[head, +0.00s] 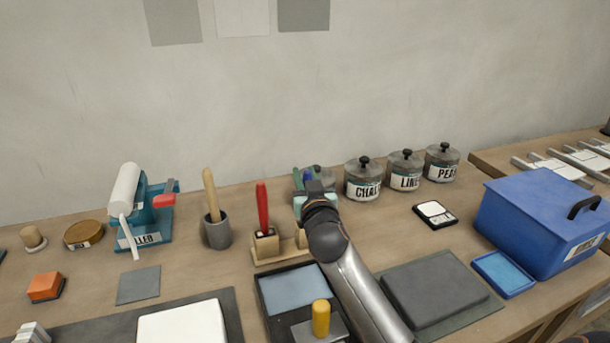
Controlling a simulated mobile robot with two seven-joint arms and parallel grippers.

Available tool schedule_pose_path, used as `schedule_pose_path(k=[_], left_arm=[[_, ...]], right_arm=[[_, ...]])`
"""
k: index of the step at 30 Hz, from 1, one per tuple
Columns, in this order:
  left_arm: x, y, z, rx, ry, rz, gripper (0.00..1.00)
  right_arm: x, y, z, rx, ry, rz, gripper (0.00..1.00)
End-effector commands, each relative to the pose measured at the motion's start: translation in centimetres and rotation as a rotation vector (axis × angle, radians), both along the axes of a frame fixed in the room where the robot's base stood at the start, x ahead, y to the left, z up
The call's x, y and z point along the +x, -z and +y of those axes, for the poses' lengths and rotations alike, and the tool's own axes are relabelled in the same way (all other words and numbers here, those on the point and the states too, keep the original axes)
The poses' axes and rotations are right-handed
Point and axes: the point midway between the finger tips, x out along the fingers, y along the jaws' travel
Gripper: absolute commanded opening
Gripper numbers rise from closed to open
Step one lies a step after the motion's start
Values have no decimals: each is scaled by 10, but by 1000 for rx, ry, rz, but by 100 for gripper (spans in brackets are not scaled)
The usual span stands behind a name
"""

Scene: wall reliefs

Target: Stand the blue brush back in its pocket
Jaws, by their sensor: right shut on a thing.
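The wooden rack (266,257) stands on the bench left of my right arm; a red brush (262,208) stands upright in its left pocket. My arm hides the rack's right part, including some of its pockets. My right gripper (312,190) is above and behind the rack's right end, shut on the blue brush (307,175). Only a small blue part of the brush shows between the fingers; its lower end is hidden. I cannot tell whether it touches the rack. My left gripper is out of view.
Lidded jars (363,180) stand just right of the gripper. A grey mortar (218,232) with a wooden pestle stands left of the rack. A dark tray (263,294) lies in front. A blue box (543,220) stands at the right. The bench between jars and grey slab is mostly clear.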

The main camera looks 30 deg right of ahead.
Motion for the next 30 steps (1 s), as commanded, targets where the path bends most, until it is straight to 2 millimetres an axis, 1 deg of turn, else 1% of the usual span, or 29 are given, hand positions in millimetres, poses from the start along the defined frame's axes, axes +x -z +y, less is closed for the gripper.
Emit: schedule_pose_path(k=[5, 14, 15, 23, 28, 29, 30], left_arm=[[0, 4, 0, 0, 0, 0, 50], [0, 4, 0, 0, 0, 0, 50], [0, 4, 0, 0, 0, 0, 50], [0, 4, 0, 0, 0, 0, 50], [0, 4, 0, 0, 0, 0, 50], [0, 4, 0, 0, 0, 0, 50], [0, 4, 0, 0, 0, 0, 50]], right_arm=[[0, 5, 0, 0, 0, 0, 0], [0, 5, 0, 0, 0, 0, 0], [0, 5, 0, 0, 0, 0, 33], [0, 5, 0, 0, 0, 0, 62], [0, 5, 0, 0, 0, 0, 63], [0, 5, 0, 0, 0, 0, 64], [0, 5, 0, 0, 0, 0, 69]])
